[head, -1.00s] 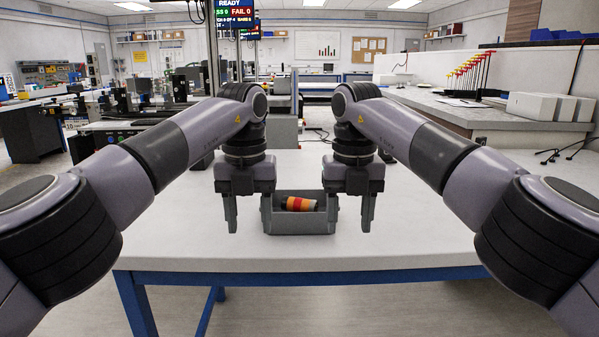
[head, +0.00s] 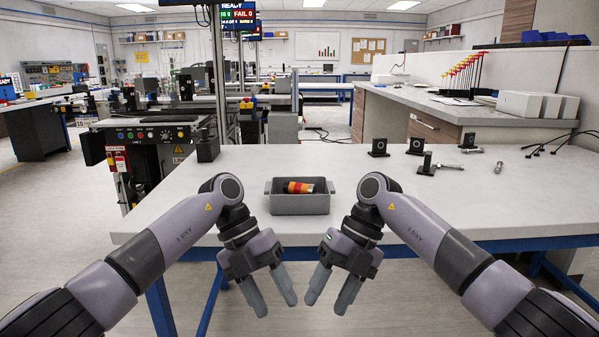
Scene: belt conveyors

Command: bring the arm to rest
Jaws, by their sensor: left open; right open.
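My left gripper (head: 273,298) is open and empty, in front of the table's near edge, its fingers pointing down. My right gripper (head: 330,295) is open and empty beside it, also in front of the edge and pointing down. Neither touches anything. A grey bin (head: 300,205) with handles sits on the white table (head: 480,205), behind and between the two arms. An orange, yellow and red cylinder with a dark end (head: 299,187) lies in the bin.
Several dark blocks and metal parts (head: 427,163) lie on the table's right side. A control panel machine (head: 155,136) stands behind left. A counter with white boxes (head: 540,104) stands at the back right. The table's middle right is clear.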

